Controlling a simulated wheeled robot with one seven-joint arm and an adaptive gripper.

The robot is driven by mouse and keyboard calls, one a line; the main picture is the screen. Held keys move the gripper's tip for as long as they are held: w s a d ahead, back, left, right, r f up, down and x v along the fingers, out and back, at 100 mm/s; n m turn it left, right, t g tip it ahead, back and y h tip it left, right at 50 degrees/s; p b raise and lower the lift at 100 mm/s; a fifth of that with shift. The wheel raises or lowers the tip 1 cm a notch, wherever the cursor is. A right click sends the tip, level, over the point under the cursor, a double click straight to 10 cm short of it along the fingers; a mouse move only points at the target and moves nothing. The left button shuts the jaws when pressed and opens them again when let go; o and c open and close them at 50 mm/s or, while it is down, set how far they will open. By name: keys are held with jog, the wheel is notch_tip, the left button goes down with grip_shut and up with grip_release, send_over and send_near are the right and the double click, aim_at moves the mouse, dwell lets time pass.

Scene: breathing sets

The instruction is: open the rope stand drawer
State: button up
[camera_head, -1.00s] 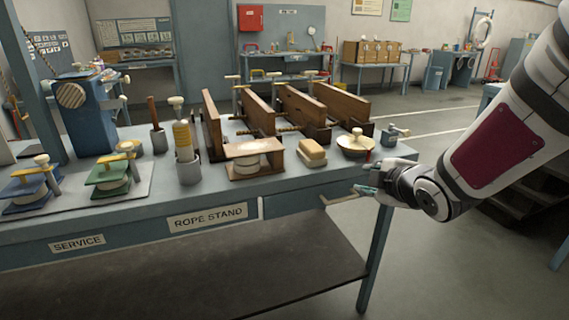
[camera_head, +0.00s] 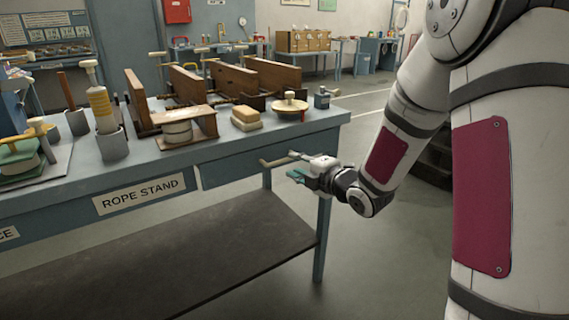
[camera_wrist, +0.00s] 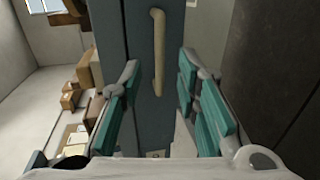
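The workbench carries a "ROPE STAND" label (camera_head: 140,194) on its front edge. Right of the label is a blue-grey drawer front (camera_head: 228,170), which looks closed. Its pale bar handle (camera_head: 277,162) sticks out towards me. My gripper (camera_head: 297,166) is just right of the handle, with its teal-padded fingers close to it. In the wrist view the handle (camera_wrist: 158,50) stands upright in the picture, ahead of and between my fingers (camera_wrist: 158,105), which are spread apart on either side. I see no finger touching the handle.
The bench top (camera_head: 215,150) holds wooden boards (camera_head: 195,86), a wooden stand (camera_head: 185,122), a sponge-like block (camera_head: 246,118) and a round lidded dish (camera_head: 290,106). A lower shelf (camera_head: 190,250) and a bench leg (camera_head: 322,235) are below.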

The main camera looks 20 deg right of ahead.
aim_at(284, 160)
jog(key=x, duration=0.6)
jog(key=shift+w+a+b, duration=0.15)
jog(key=shift+w+b, duration=0.1)
jog(key=shift+b, duration=0.15)
grip_shut()
